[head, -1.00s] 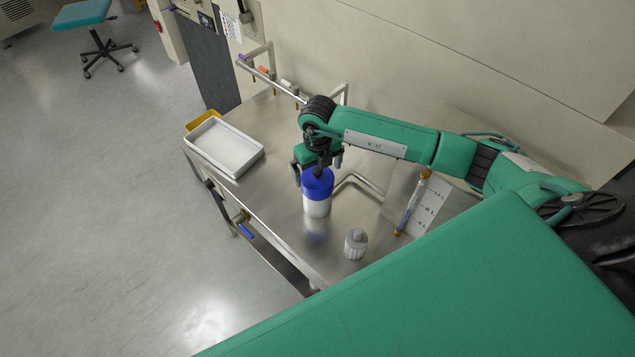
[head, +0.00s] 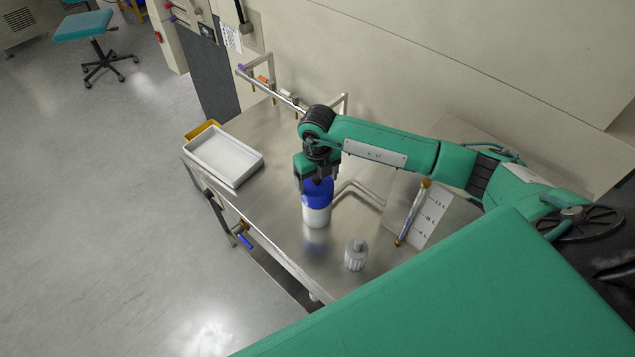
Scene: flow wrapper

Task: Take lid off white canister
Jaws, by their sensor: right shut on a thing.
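The white canister (head: 316,217) stands upright on the steel table. Its blue lid (head: 319,197) is on top, and I see no gap between lid and body. My right gripper (head: 318,184) comes down from above and is shut on the lid, its fingers at the lid's upper part. The gripper and wrist partly hide the top of the lid. My left gripper is not in view.
A small grey ribbed bottle (head: 356,255) stands in front, to the right of the canister. A white tray (head: 256,169) is at the table's left end. A marked sloped board (head: 432,222) with a tube (head: 413,213) lies at right. A bent metal rail (head: 368,187) is behind the canister.

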